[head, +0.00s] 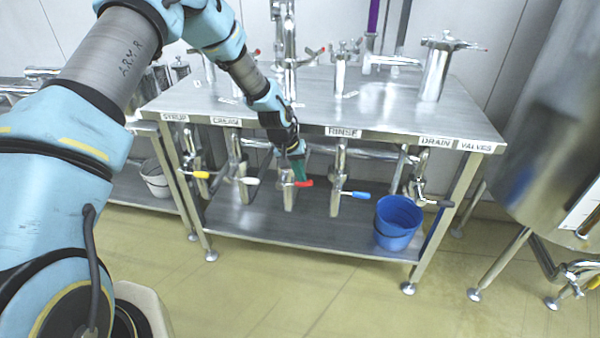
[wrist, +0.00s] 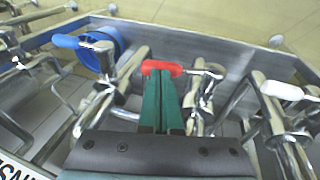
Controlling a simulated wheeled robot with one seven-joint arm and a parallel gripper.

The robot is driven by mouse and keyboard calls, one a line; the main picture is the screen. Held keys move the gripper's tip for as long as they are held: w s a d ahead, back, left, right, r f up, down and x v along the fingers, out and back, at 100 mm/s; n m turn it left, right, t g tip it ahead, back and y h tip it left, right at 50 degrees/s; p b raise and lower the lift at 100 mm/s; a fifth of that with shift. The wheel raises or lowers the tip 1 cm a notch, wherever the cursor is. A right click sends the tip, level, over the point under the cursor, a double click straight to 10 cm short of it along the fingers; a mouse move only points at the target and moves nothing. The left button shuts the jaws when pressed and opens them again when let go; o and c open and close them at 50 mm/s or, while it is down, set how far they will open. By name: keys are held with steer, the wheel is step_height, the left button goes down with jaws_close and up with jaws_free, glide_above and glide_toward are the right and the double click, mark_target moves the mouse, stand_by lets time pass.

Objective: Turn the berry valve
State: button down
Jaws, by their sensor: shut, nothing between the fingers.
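A row of valves with coloured lever handles hangs under the front edge of the steel table (head: 390,110). The red handle (head: 304,184) is on the middle valve, whose label is hidden behind my arm, so I cannot read "berry". My gripper (head: 300,178) has green fingers, closed together with nothing between them, right at the red handle. In the wrist view the fingertips (wrist: 162,82) reach the red handle (wrist: 158,67), which lies crosswise just beyond them. I cannot tell whether they touch it.
The white handle (head: 249,181) and yellow handle (head: 201,175) are to the left, the blue handle (head: 357,195) to the right. A blue bucket (head: 397,222) stands on the lower shelf (head: 300,240) at right. Pipes run behind the valves.

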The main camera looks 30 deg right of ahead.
steer(key=f+b, duration=0.1)
steer(key=s+d+f+b, duration=0.1)
steer(key=shift+f+b, duration=0.1)
steer(key=shift+b, duration=0.2)
